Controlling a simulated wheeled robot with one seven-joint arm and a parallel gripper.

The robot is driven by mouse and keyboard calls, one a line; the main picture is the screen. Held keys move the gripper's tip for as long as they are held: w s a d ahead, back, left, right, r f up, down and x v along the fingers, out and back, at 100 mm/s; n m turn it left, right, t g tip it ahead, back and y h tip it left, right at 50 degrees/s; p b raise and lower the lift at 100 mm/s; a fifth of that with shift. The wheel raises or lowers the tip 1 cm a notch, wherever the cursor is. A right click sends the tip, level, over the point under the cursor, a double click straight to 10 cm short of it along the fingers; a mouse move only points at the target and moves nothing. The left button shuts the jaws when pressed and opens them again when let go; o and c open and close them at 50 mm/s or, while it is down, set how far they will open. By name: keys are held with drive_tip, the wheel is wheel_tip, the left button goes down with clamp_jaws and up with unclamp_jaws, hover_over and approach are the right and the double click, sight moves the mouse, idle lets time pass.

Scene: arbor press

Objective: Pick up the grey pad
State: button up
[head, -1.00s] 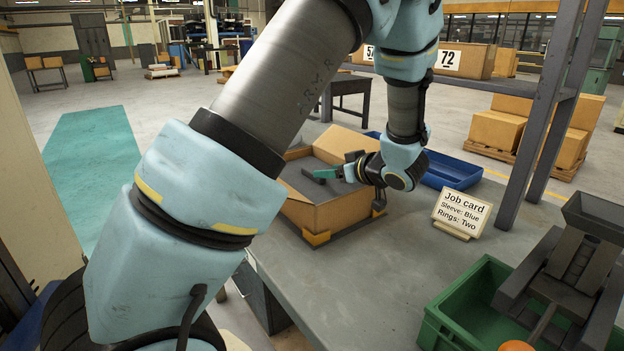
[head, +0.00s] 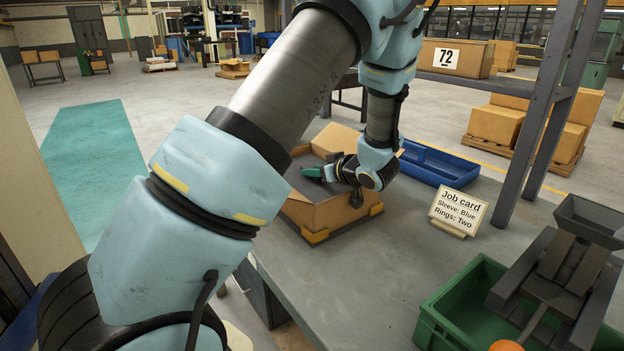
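A dark grey flat surface, which looks like the grey pad (head: 298,181), shows inside an open cardboard box (head: 340,213) on the bench. My gripper (head: 318,172) is low over the box opening, pointing left, with a teal fingertip at or just above the grey surface. I cannot tell whether it touches the pad, and the gap between the fingers is not clear.
A blue tray (head: 437,163) lies behind the box. A job card (head: 459,210) stands right of it on the grey bench (head: 370,270). A green crate (head: 440,316) and a dark press (head: 560,270) are at the right. A shelf post (head: 545,120) rises behind.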

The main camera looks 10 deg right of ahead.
clamp_jaws()
idle(0.3)
